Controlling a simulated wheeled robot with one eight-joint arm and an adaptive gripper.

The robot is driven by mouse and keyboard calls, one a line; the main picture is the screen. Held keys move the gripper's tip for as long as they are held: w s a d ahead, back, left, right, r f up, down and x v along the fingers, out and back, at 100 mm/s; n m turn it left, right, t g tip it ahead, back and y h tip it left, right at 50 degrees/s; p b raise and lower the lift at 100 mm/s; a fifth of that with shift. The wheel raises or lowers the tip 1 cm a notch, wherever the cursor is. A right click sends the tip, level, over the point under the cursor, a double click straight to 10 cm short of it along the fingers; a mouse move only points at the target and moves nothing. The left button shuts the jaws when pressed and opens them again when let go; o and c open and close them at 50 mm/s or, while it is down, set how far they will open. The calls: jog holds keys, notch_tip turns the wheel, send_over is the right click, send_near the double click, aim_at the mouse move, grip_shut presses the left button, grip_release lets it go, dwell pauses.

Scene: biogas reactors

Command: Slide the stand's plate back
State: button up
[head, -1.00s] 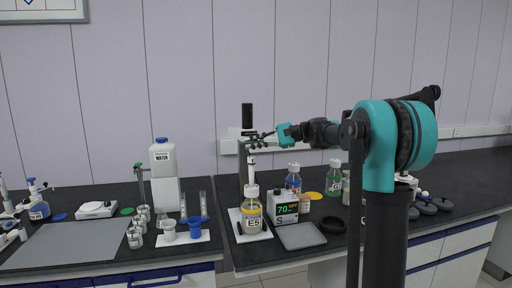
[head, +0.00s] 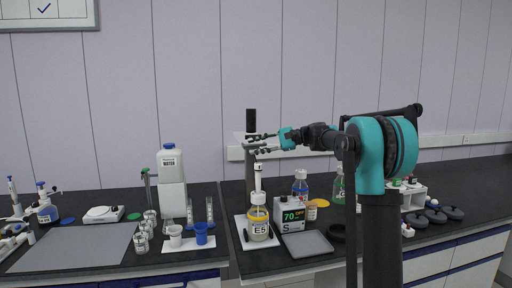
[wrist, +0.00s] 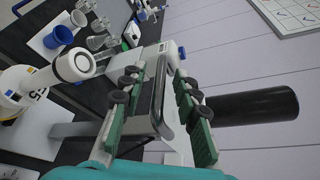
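The stand (head: 252,185) is a grey upright with a black cylinder (head: 251,121) on top, on the right-hand bench. The cylinder also shows at the right of the wrist view (wrist: 250,107). My gripper (head: 252,143) is beside the stand's upper part, below the cylinder. Gaps show between pads and plate, so the gripper looks open. Part of the plate is hidden by the fingers.
A box with a green display (head: 291,215) and a grey tray (head: 307,244) are to the right. A white water container (head: 172,180) is left, across the bench gap.

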jog(key=shift+d, duration=0.15)
jog(key=v, duration=1.1)
jog(key=shift+d, duration=0.4)
jog(key=s+d+f+n+t+h, duration=0.1)
jog(key=s+f+h, duration=0.3)
jog(key=s+f, duration=0.7)
jog(key=s+d+f+n+t+h, duration=0.1)
jog(key=s+f+h, duration=0.3)
jog(key=s+f, duration=0.7)
jog(key=s+d+f+n+h, duration=0.1)
jog(key=s+d+f+h, duration=0.1)
jog(key=s+f, duration=0.3)
jog(key=s+d+f+n+t+h, duration=0.1)
jog(key=s+d+f+n+h, duration=0.1)
jog(key=s+d+f, duration=0.3)
jog(key=s+d+f+n+h, duration=0.1)
jog(key=s+d+f+h, duration=0.2)
jog(key=s+f, duration=0.3)
notch_tip(320, 180, down, 5)
jog(key=shift+s+d+f+n+t, duration=0.3)
jog(key=shift+s+d+n, duration=0.1)
jog(key=shift+d, duration=0.1)
